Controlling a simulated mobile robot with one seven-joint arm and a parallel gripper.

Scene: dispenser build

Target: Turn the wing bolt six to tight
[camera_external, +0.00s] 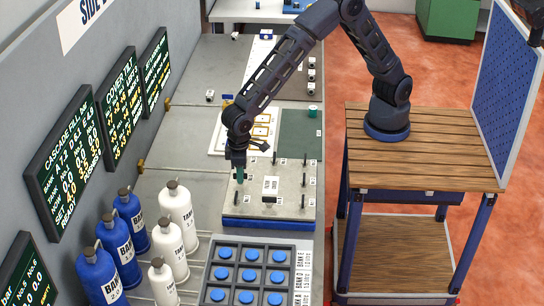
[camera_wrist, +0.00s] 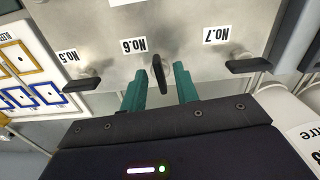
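Wing bolt six (camera_wrist: 158,73) is a dark wing under the upside-down "NO.6" label on a grey metal plate (camera_wrist: 190,20) in the wrist view. Its wing runs up and down in the picture. My gripper (camera_wrist: 160,86) has two teal fingers, one on each side of this bolt, with a visible gap on both sides. In the external view my gripper (camera_external: 238,174) points down at the left part of the plate (camera_external: 285,205), which has a blue base. The bolt is hidden there behind the gripper.
Wing bolt seven (camera_wrist: 248,66) is to the right and wing bolt five (camera_wrist: 82,83) to the left, both with wings roughly crosswise. White bottles (camera_external: 177,215), blue bottles (camera_external: 115,245) and a rack of blue caps (camera_external: 250,275) stand nearer the camera.

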